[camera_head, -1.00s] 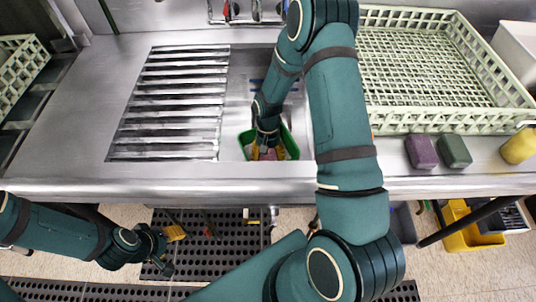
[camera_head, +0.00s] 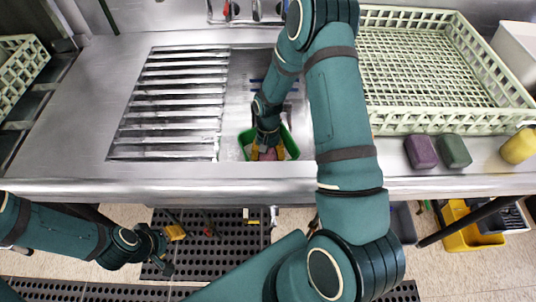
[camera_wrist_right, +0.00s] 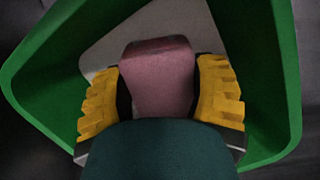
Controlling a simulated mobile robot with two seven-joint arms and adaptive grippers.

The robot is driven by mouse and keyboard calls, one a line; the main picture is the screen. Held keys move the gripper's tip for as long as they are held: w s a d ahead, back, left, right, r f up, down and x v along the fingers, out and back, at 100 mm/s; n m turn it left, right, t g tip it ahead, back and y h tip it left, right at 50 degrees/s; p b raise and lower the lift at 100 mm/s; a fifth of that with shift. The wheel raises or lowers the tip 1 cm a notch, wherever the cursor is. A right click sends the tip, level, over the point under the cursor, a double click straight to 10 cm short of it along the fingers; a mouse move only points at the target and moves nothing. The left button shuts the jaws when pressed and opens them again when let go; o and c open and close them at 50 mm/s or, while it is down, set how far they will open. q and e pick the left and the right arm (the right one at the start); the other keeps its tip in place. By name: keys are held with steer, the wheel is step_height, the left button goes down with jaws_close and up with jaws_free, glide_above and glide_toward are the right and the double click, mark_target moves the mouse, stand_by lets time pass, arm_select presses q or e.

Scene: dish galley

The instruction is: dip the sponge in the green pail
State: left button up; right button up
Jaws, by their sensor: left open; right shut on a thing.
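The green pail (camera_head: 290,145) stands in the sink basin near the counter's front edge. It also shows in the right wrist view (camera_wrist_right: 287,75). My right gripper (camera_head: 268,152) reaches down into the pail's opening. Its yellow fingers are shut on a pink sponge (camera_wrist_right: 158,80), one finger on each side. The sponge is within the pail's rim and a pale surface shows behind it. I cannot tell whether it touches the pail's bottom or any water. My left gripper (camera_head: 170,250) is open and empty, low in front of the counter, above the dark floor mat.
A ribbed drainboard (camera_head: 170,103) lies left of the basin. A pale green rack (camera_head: 430,122) stands on the right. A purple block (camera_head: 421,152), a dark green block (camera_head: 454,151) and a yellow item (camera_head: 518,147) lie in front of it. A yellow bucket (camera_head: 470,235) is below.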

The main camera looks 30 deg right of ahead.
steer(key=shift+s+a+r+p+v, duration=0.15)
steer(key=shift+s+p+v, duration=0.1)
steer(key=shift+p+v, duration=0.9)
steer(key=shift+s+a+p+v, duration=0.25)
steer(key=shift+p+v, duration=0.45)
steer(key=shift+v, duration=0.75)
steer(key=shift+s+a+r+p+v, duration=0.1)
steer(key=shift+s+p+v, duration=0.2)
steer(key=shift+p+v, duration=0.85)
steer(key=shift+s+a+p+v, duration=0.15)
steer(key=shift+p+v, duration=0.3)
steer(key=shift+v, duration=0.3)
steer(key=shift+s+a+p+v, duration=0.15)
steer(key=shift+p+v, duration=0.25)
steer(key=shift+v, duration=0.35)
steer(key=shift+s+d+p+v, duration=0.15)
steer(key=shift+p+v, duration=0.3)
steer(key=shift+v, duration=0.3)
